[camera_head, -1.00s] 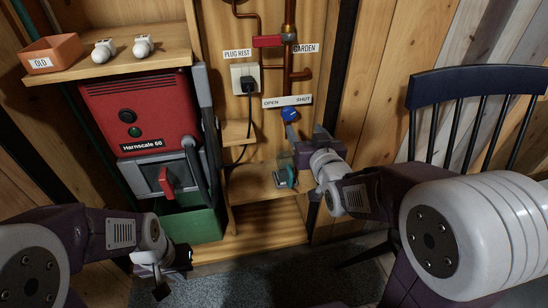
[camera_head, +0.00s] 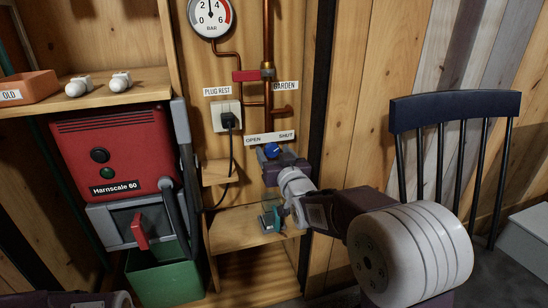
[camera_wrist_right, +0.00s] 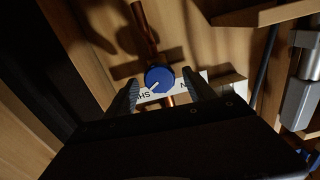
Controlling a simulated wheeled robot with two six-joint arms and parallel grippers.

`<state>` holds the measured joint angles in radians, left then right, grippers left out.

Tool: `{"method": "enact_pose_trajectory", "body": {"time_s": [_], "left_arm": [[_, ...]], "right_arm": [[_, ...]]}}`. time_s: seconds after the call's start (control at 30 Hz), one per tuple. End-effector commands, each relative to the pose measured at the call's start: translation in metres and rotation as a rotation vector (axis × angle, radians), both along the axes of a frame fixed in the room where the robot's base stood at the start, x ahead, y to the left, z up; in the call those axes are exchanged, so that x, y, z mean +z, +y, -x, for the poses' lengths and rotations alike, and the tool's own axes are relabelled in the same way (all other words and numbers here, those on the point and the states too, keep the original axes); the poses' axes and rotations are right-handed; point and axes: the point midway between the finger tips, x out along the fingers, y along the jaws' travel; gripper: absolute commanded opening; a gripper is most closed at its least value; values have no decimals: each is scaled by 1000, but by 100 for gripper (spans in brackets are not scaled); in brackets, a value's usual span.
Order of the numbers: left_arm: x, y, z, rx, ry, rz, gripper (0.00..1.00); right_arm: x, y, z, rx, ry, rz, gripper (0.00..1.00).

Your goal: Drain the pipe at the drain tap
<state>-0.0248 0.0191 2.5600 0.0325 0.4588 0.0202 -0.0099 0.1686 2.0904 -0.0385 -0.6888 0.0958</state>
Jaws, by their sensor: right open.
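The blue knob (camera_head: 273,151) of the tap sits on the copper pipe (camera_head: 268,60), just below the white OPEN/SHUT label (camera_head: 270,138). In the right wrist view the blue knob (camera_wrist_right: 159,79) has a white mark that points toward the SHUT side of the label (camera_wrist_right: 150,96). My right gripper (camera_head: 282,165) is at the knob, and its open fingers (camera_wrist_right: 161,88) stand on either side of it. I cannot tell whether they touch it. My left gripper is out of view; only a bit of my left arm shows at the bottom left.
A gauge (camera_head: 210,14) has its needle near the top, between 2 and 4. A red valve handle (camera_head: 252,75) is above the knob. A plug (camera_head: 228,119) sits in the socket. A small shelf (camera_head: 240,228) is below. A red unit (camera_head: 120,150) stands left, a dark chair (camera_head: 455,110) right.

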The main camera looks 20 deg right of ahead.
Motion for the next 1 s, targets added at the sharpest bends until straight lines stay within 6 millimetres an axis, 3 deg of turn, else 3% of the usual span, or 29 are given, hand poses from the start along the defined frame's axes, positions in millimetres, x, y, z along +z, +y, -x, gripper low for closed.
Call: {"method": "enact_pose_trajectory", "body": {"time_s": [0.17,0.27,0.4,0.77,1.0], "left_arm": [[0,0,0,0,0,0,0],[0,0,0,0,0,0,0],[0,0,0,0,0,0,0],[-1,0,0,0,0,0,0],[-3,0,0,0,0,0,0]], "right_arm": [[0,0,0,0,0,0,63],[0,0,0,0,0,0,41],[0,0,0,0,0,0,2],[0,0,0,0,-1,64,0],[-1,1,0,0,-7,238,0]]}}
